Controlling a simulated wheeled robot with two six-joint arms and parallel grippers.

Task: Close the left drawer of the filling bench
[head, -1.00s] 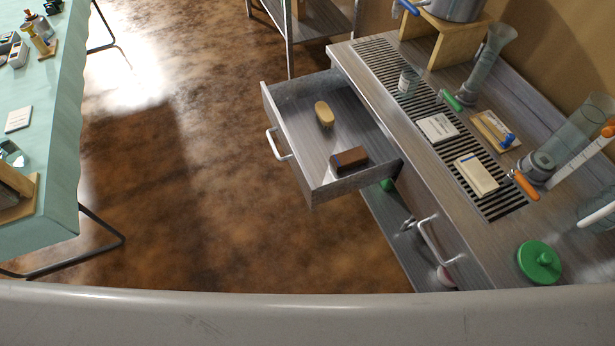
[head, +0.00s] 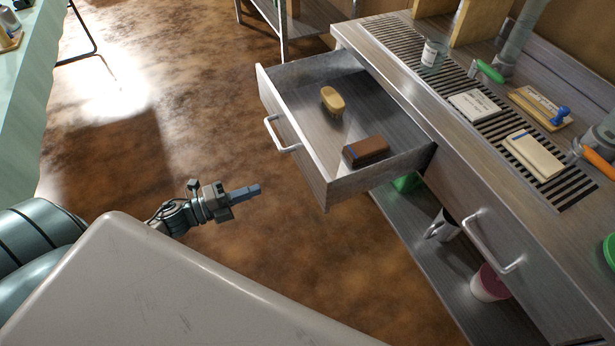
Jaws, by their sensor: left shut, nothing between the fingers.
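The left drawer (head: 297,162) of the filling bench (head: 390,75) is pulled well out. Its front carries a pale bar handle (head: 280,136). Inside lie a yellow oval block (head: 332,100) and a brown block (head: 366,150). My left gripper (head: 246,191) is shut and empty, over the floor in front of the drawer, apart from it and nearer to me. My right gripper is not in view.
The bench's other drawer, with a bar handle (head: 492,242), is shut. A lower shelf (head: 440,262) holds a pink-and-white tub (head: 489,284). A mint-green table (head: 30,85) stands at the far left. Brown floor (head: 160,130) lies clear between.

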